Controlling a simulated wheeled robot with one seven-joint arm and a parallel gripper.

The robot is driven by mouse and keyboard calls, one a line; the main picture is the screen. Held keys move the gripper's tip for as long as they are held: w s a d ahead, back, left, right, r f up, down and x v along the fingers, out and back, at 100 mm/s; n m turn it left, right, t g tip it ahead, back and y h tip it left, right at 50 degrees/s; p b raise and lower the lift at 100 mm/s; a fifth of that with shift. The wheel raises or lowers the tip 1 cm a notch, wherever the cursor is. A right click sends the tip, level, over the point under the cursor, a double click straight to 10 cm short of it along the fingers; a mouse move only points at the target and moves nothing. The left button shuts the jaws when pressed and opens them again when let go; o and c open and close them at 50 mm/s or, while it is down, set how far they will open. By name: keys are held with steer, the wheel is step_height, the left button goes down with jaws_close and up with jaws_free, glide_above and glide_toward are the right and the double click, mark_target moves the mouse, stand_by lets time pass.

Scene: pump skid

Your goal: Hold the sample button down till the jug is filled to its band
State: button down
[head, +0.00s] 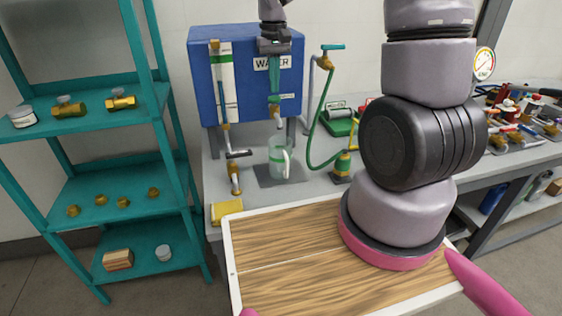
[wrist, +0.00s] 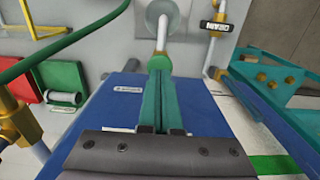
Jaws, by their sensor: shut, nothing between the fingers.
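The clear jug (head: 279,160) stands upright on a dark pad on the bench, below the spout (head: 278,113) of the blue water tank (head: 255,88). A green band shows on the jug; I cannot tell the water level. The jug's rim and the white spout (wrist: 163,32) show at the top of the wrist view. My gripper (head: 274,97) is shut and empty, its teal fingers pointing down in front of the tank beside the small label (head: 288,97). In the wrist view my fingertips (wrist: 160,64) lie just above the spout; the sample button is hidden, so contact cannot be told.
A sight tube (head: 222,85) with a green mark is on the tank's left. A green hose (head: 319,120) and brass valve stand right of the jug. A teal shelf (head: 110,190) stands at left.

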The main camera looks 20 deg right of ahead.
steer(key=shift+f, duration=0.15)
steer(key=shift+f, duration=1)
stand_by(1.4)
steer(key=shift+r, duration=1.15)
steer(key=shift+f, duration=0.2)
steer(key=shift+f, duration=1)
steer(key=shift+r, duration=0.15)
stand_by(2.2)
steer(key=shift+r, duration=1.05)
